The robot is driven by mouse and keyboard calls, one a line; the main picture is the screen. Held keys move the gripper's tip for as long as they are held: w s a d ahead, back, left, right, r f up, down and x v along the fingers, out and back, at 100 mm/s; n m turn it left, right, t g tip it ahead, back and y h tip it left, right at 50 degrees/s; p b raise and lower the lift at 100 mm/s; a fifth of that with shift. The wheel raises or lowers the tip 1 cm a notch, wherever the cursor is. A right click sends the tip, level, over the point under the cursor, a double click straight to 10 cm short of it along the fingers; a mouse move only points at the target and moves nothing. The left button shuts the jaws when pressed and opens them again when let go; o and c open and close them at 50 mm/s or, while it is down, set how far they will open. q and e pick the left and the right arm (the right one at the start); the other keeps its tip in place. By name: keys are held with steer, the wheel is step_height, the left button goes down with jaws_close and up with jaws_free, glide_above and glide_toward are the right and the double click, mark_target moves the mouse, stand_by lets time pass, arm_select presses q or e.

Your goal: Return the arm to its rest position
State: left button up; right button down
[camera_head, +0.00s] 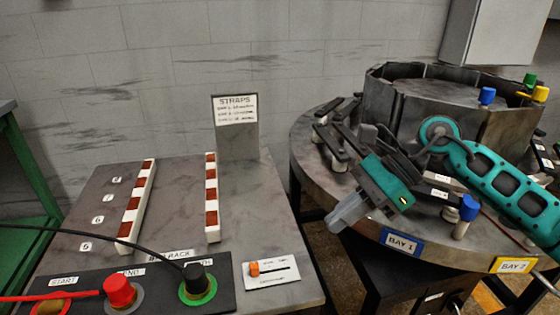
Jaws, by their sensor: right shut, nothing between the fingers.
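My right arm, teal and black, reaches in from the right edge over the round metal furnace table (305,150). Its gripper (342,213) points down and to the left, over the front left rim of that table near the blue BAY 1 label (401,243). The grey fingers are together with nothing visible between them. The arm hides part of the table top and some fittings on it. My left gripper does not show.
A blue-capped post (467,209) stands close to the arm. The furnace ring (390,95) rises behind. Left is a bench (180,200) with red-and-white racks (136,205), a STRAPS sign (235,110), red (119,291) and black (196,278) plugs with cables, and an orange slider (254,269).

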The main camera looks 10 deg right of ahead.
steer(key=a+r+m+t+y+p, duration=0.5)
steer(key=a+m+t+y, duration=0.45)
steer(key=m, duration=0.85)
steer(key=d+f+m+t+h+p, duration=0.1)
steer(key=d+f+m+t+h, duration=0.3)
steer(key=m, duration=0.6)
steer(key=d+f+m+t+h+p, duration=0.1)
steer(key=f+m+t+h+p, duration=0.2)
steer(key=m+h, duration=0.5)
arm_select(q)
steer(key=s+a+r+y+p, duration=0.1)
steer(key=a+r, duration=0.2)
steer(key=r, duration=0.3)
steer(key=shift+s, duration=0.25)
arm_select(e)
steer(key=s+d+f+m+g+h, duration=0.2)
steer(key=s+f+m, duration=0.4)
steer(key=f+m, duration=0.1)
steer(key=s+d+f+m+g+h, duration=0.2)
steer(key=s+f+m+g+h, duration=0.1)
steer(key=s+f+m, duration=0.3)
step_height(320, 180, down, 3)
steer(key=m, duration=0.2)
steer(key=shift+d+m, duration=0.2)
steer(key=shift+m, duration=0.1)
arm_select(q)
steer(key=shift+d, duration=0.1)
arm_select(e)
steer(key=shift+r, duration=0.15)
